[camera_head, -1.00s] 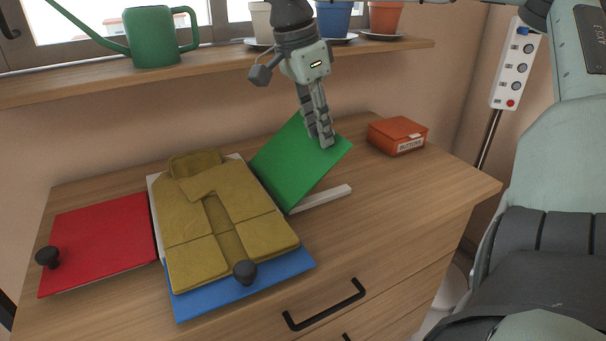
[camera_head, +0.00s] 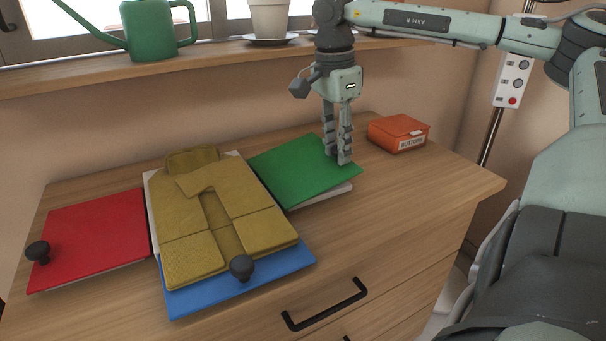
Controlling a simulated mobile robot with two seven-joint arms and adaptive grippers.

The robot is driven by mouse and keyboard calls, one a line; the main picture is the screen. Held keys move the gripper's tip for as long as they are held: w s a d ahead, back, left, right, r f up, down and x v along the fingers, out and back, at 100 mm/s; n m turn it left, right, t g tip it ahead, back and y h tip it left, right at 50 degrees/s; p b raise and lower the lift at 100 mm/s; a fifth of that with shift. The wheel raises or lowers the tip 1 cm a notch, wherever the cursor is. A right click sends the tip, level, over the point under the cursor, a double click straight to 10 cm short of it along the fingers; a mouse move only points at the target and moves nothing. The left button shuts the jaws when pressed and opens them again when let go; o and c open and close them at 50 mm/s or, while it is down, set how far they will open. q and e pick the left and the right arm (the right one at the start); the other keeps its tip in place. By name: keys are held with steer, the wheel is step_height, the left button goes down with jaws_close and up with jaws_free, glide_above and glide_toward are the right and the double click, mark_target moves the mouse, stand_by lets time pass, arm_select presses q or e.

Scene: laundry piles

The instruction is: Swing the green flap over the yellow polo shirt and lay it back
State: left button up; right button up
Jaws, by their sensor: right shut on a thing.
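The green flap (camera_head: 297,169) lies almost flat to the right of the yellow polo shirt (camera_head: 190,232), tilted slightly above a pale support strip. The shirt is folded, its collar toward the wall, and rests on the folding board above the blue flap (camera_head: 290,264). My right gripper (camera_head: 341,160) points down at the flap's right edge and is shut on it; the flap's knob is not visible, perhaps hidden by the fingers. My left gripper is out of view.
The red flap (camera_head: 88,239) lies flat at the left with a black knob. An orange buttons box (camera_head: 398,133) stands close right of my right gripper. A shelf (camera_head: 90,80) with a green watering can (camera_head: 150,32) and a pot (camera_head: 269,18) runs behind. The dresser top's right front is clear.

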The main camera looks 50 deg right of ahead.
steer(key=f+b, duration=0.1)
steer(key=d+f, duration=0.1)
steer(key=f, duration=0.1)
steer(key=shift+s+f+y+b, duration=0.15)
steer(key=shift+f+y+b, duration=0.05)
steer(key=shift+y+b, duration=0.2)
steer(key=shift+s+f, duration=0.1)
steer(key=shift+f, duration=0.2)
steer(key=o, duration=0.7)
steer(key=shift+f, duration=0.1)
step_height(320, 180, up, 8)
steer(key=p, duration=0.5)
steer(key=shift+f, duration=0.35)
